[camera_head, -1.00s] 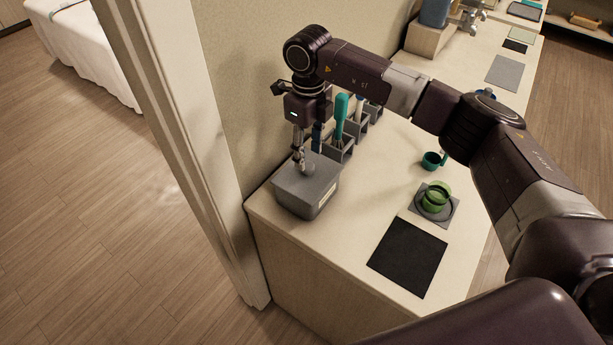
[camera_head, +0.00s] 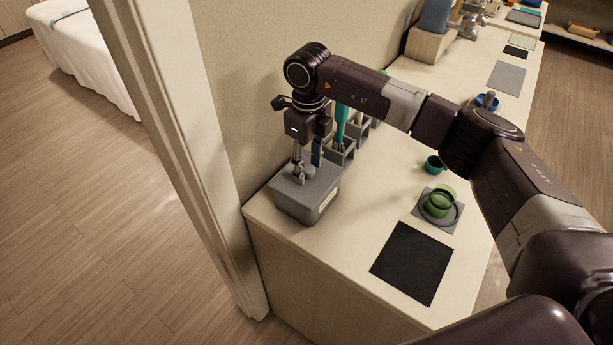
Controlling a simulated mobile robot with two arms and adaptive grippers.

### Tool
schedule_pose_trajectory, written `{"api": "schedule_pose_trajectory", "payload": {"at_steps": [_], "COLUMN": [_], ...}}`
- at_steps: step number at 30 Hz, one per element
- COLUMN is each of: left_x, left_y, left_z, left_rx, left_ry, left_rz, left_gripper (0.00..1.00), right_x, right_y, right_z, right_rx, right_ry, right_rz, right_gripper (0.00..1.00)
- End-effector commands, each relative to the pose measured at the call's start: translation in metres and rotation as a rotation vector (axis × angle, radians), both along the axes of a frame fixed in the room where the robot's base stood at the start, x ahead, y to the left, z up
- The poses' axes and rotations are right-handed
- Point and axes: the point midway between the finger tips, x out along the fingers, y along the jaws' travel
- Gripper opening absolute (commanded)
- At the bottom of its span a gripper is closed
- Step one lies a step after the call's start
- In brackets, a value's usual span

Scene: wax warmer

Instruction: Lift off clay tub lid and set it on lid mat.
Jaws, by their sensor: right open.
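The clay tub (camera_head: 306,207) is a grey box with a pale label, at the near left corner of the counter. Its grey lid (camera_head: 318,183) is on top. My right gripper (camera_head: 299,179) points down over the lid, open, with its fingertips at the lid's knob. The fingers largely hide the knob, so I cannot tell whether they touch it. The lid mat seems to be the black square mat (camera_head: 412,262), lying flat and bare on the counter to the right of the tub. My left gripper is out of view.
Grey holders with upright tools, one a teal-handled tool (camera_head: 341,124), stand just behind the tub by the wall. A green cup-like item (camera_head: 439,202) sits on a grey mat, with a teal cup (camera_head: 433,165) behind. A door frame (camera_head: 190,160) is left of the counter.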

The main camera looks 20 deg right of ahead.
Motion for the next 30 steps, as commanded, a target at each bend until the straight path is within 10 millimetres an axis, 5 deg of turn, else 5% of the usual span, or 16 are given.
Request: {"api": "schedule_pose_trajectory", "payload": {"at_steps": [23, 30], "left_x": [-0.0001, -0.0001], "left_y": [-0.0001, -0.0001], "left_z": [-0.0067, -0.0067], "left_rx": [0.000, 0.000], "left_ry": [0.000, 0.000], "left_rz": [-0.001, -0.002], "left_gripper": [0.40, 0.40], "right_x": [-0.0002, -0.0001], "right_y": [0.0000, -0.0001], "right_z": [-0.0001, 0.0000], "right_rx": [0.000, 0.000], "right_ry": [0.000, 0.000], "right_rz": [0.000, 0.000], "right_gripper": [0.41, 0.16]}}
